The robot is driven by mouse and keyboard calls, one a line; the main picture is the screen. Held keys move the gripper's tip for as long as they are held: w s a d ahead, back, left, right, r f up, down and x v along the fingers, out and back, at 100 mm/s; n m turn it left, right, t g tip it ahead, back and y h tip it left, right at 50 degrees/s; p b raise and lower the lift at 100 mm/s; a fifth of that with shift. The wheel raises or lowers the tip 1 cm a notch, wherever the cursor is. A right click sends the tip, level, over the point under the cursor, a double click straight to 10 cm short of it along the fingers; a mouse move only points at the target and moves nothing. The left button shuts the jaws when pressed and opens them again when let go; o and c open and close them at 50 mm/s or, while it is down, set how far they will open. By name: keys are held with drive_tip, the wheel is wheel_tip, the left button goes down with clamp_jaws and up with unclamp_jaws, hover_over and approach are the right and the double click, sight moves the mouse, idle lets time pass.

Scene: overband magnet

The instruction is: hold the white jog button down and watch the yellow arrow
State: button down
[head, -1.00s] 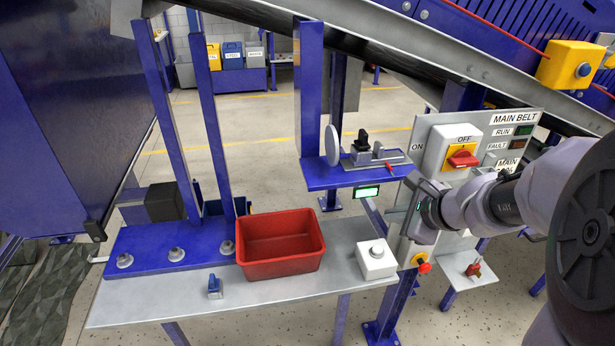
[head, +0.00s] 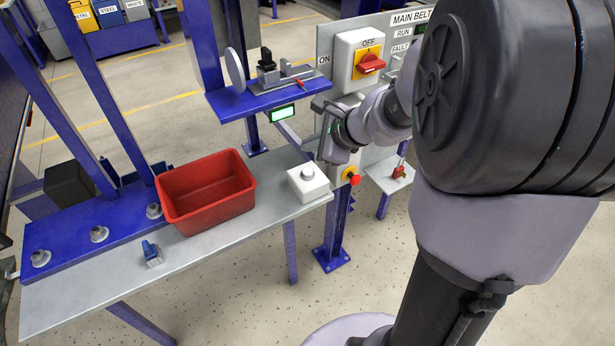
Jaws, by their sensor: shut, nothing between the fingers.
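My gripper (head: 321,104) is small and dark in the head view. It is shut and empty, above and slightly right of the white box in the picture and apart from its button. My wrist partly covers the panel behind. I cannot make out a yellow arrow; a yellow plate (head: 368,52) sits behind the red rotary switch on the panel.
A red bin (head: 207,190) and a small blue item (head: 151,252) are on the bench. A blue shelf (head: 262,97) with a clamp-like fixture is above it. A red mushroom button (head: 353,179) is right of the white box. Open floor lies in front.

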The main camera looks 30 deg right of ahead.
sight(311, 173)
wheel_tip(311, 173, down, 5)
drive_tip(key=b, duration=0.4)
drive_tip(key=shift+f, duration=0.2)
idle(1.6)
drive_tip(key=shift+f+b, duration=0.25)
drive_tip(key=shift+b, duration=0.2)
drive_tip(key=shift+f+b, duration=0.55)
idle(0.5)
drive_tip(key=shift+r, duration=0.1)
idle(1.2)
drive_tip(key=shift+r+p, duration=0.8)
drive_tip(key=shift+r, duration=0.05)
drive_tip(key=shift+r, duration=0.15)
wheel_tip(311, 173, up, 5)
drive_tip(key=p, duration=0.4)
